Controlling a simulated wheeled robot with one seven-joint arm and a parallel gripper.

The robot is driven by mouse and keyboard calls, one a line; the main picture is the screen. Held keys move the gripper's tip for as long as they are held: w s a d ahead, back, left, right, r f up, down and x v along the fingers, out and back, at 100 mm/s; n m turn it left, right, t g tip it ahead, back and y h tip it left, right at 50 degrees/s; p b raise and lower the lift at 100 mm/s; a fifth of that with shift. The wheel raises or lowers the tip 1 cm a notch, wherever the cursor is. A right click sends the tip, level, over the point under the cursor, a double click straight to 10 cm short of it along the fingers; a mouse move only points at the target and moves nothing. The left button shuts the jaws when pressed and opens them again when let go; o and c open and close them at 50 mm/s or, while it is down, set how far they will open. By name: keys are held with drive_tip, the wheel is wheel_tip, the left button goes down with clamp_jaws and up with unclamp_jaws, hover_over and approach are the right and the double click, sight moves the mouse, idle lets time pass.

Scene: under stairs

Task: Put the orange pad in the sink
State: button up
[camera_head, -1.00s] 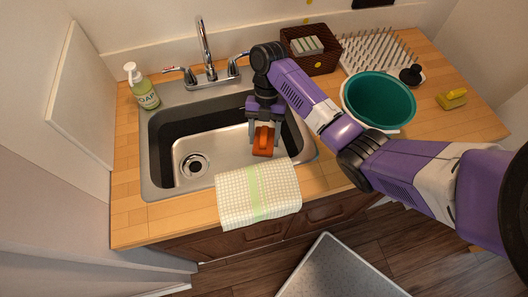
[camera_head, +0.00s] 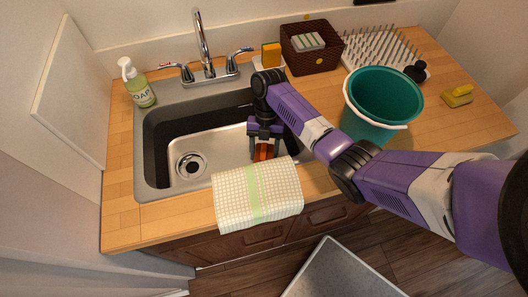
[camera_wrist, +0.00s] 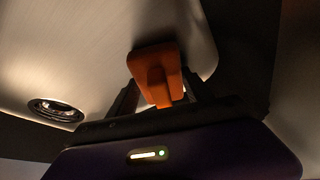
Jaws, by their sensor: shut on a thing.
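The orange pad (camera_head: 263,153) is between the fingers of my gripper (camera_head: 264,150), inside the right part of the metal sink (camera_head: 215,151). The wrist view shows the pad (camera_wrist: 154,62) with a raised grip part between the two dark fingers of my gripper (camera_wrist: 160,100). My gripper is shut on it and points down. The pad is low over the sink floor; I cannot tell whether it touches. In the head view, the arm and the towel's edge partly hide it. The drain (camera_head: 190,166) is to its left.
A checked towel (camera_head: 256,193) hangs over the sink's front edge. The faucet (camera_head: 203,45) and an orange-yellow sponge (camera_head: 271,53) are behind the sink. A soap bottle (camera_head: 137,85) stands left. A teal bucket (camera_head: 377,105), brown basket (camera_head: 312,48) and yellow sponge (camera_head: 458,96) are right.

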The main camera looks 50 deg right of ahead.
drive_tip(key=shift+f, duration=0.2)
drive_tip(key=o, duration=1.5)
drive_tip(key=shift+r, duration=0.1)
drive_tip(key=shift+o, duration=0.2)
drive_tip(key=p+v, duration=0.2)
drive_tip(key=v, duration=1)
drive_tip(key=shift+r, duration=0.2)
drive_tip(key=shift+s, duration=0.1)
